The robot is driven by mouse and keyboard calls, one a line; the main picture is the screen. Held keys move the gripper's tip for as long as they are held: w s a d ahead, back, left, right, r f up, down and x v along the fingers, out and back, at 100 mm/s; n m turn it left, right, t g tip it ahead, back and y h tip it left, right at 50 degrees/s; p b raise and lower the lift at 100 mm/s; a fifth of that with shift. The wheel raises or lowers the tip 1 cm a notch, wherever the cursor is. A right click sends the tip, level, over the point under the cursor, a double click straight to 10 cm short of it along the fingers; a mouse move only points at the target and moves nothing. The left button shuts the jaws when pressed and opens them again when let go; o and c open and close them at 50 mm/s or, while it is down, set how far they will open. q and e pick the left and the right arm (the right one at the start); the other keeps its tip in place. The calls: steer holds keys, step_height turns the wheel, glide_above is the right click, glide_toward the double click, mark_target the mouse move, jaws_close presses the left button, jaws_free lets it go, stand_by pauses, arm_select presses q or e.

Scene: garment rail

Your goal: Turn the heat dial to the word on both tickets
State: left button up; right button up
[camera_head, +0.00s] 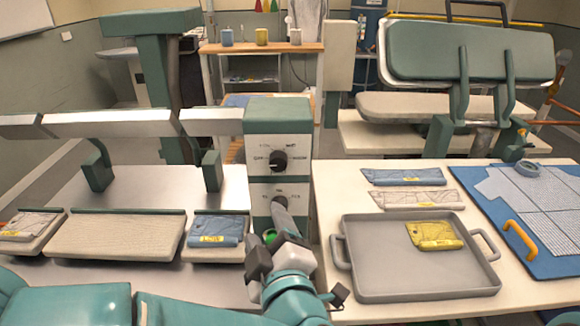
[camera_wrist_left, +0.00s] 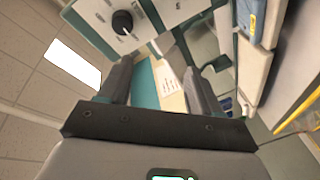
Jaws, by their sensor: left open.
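The control box (camera_head: 278,130) has a white front with an upper dark dial (camera_head: 278,161) and a second panel below. The small words around the dials are too blurred to read. My left gripper (camera_head: 279,213) is in front of the lower panel, fingers apart and empty. In the left wrist view, a black dial (camera_wrist_left: 122,22) on a white panel lies beyond the open fingers (camera_wrist_left: 157,68), apart from them.
A grey tray (camera_head: 365,284) with the yellow garment stands on the right table. Two folded garments lie behind it, and a blue mat (camera_head: 478,200) lies to the right. Padded boards (camera_head: 115,238) stand left of the box. A green press (camera_head: 470,52) stands at the back right.

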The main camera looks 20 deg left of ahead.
arm_select(q)
step_height(320, 180, up, 2)
steer(key=d+t+h, duration=0.1)
steer(key=d, duration=0.2)
steer(key=h+p, duration=0.1)
steer(key=p, duration=0.2)
glide_toward(279, 165)
steer(key=shift+m+t, duration=0.4)
steer(key=x, duration=0.7)
steer(key=shift+w+a+f, duration=0.25)
steer(key=shift+a+f, duration=0.05)
steer(key=shift+f, duration=0.1)
steer(key=shift+w+a, duration=0.15)
steer(key=shift+w, duration=0.4)
steer(key=shift+s, duration=0.15)
steer(key=c, duration=1)
arm_select(e)
step_height(279, 165, up, 3)
steer(key=shift+w+r, duration=0.1)
steer(key=shift+w, duration=0.05)
